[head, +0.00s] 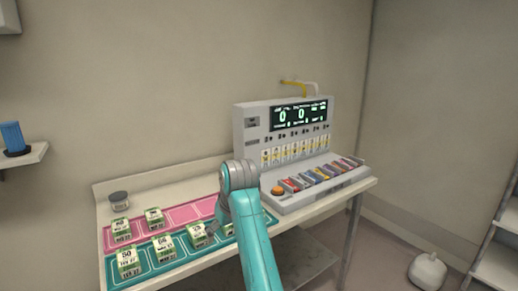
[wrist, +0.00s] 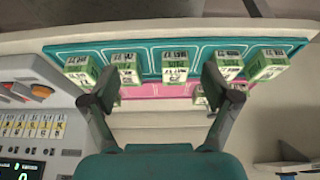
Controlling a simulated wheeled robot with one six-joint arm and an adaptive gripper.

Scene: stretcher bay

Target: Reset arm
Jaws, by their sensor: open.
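My arm (head: 250,235) is teal with a grey joint and reaches over the bench in the head view; the arm hides the jaws there. In the wrist view my gripper (wrist: 160,76) is open, its two dark fingers wide apart with nothing held between them. Beyond the fingers lie a teal tray (wrist: 150,46) with several green-and-white boxes (wrist: 175,66) and a pink tray (wrist: 150,90). In the head view the teal tray (head: 180,262) is at the front edge, and the pink tray (head: 183,215) behind it holds two visible boxes (head: 121,229).
A grey console (head: 250,130) with a lit display, an orange button (head: 277,190) and coloured keys stands on the bench's right. A white bag (head: 427,271) lies on the floor near a ladder-like rack (head: 497,262).

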